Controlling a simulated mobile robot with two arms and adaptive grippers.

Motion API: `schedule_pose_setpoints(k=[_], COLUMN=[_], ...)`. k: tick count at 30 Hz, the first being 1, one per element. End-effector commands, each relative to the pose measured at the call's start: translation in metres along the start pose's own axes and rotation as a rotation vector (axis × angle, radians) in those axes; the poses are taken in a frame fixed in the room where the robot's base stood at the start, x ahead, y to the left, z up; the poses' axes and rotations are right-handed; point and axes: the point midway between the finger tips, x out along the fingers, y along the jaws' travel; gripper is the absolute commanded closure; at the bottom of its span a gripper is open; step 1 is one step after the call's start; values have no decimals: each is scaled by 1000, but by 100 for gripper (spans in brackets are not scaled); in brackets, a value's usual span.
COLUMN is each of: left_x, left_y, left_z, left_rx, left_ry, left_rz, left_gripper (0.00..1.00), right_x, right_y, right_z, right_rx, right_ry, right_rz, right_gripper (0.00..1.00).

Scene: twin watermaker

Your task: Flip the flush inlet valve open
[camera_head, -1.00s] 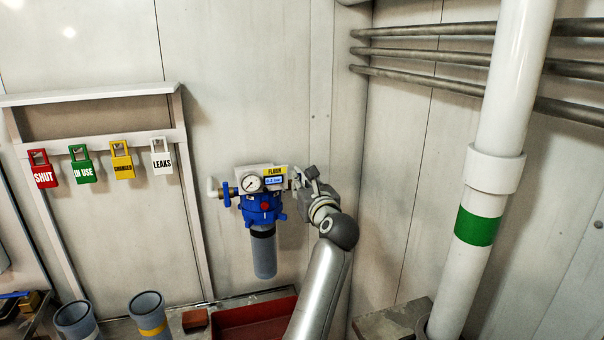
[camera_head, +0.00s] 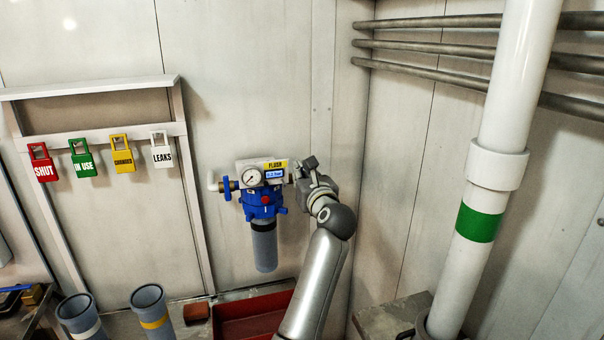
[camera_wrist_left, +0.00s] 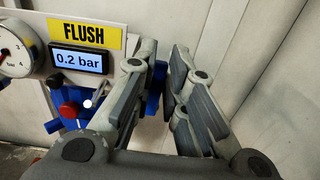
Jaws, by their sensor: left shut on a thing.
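The flush unit (camera_head: 261,203) is mounted on the back wall, with a round gauge, a yellow FLUSH label, a blue head and a grey bowl. Its display (camera_wrist_left: 77,62) reads 0.2 bar in the left wrist view. A blue valve handle (camera_head: 227,189) stands on the unit's left pipe. My left gripper (camera_head: 300,176) is at the unit's right side. In the left wrist view its fingers (camera_wrist_left: 163,68) stand around a blue handle-like part (camera_wrist_left: 155,92), mostly hidden by them. The gripper is shut on this part. My right gripper is not in view.
Colored tags, including SHUT (camera_head: 43,162) and LEAKS (camera_head: 161,150), hang on a rack at left. Open grey cylinders (camera_head: 150,312) and a red tray (camera_head: 240,318) stand below. A thick white pipe (camera_head: 519,80) stands at right; thin pipes cross the side wall.

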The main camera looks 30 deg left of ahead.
Motion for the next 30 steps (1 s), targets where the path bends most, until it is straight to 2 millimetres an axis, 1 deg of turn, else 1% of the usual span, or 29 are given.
schedule_pose_setpoints(k=[5, 11, 20, 30], left_x=[0, 0, 0, 0], left_y=[-4, -12, -25, -38], left_z=[1, 1, -4, -15], left_rx=[73, 224, 508, 833], left_ry=[4, 6, 6, 6], left_rz=[0, -1, -1, -2], left_gripper=[100, 100, 100, 100], right_x=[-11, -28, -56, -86], right_y=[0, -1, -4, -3], right_z=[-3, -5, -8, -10], right_rx=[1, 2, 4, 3], right_ry=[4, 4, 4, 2], right_rz=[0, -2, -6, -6], right_gripper=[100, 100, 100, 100])
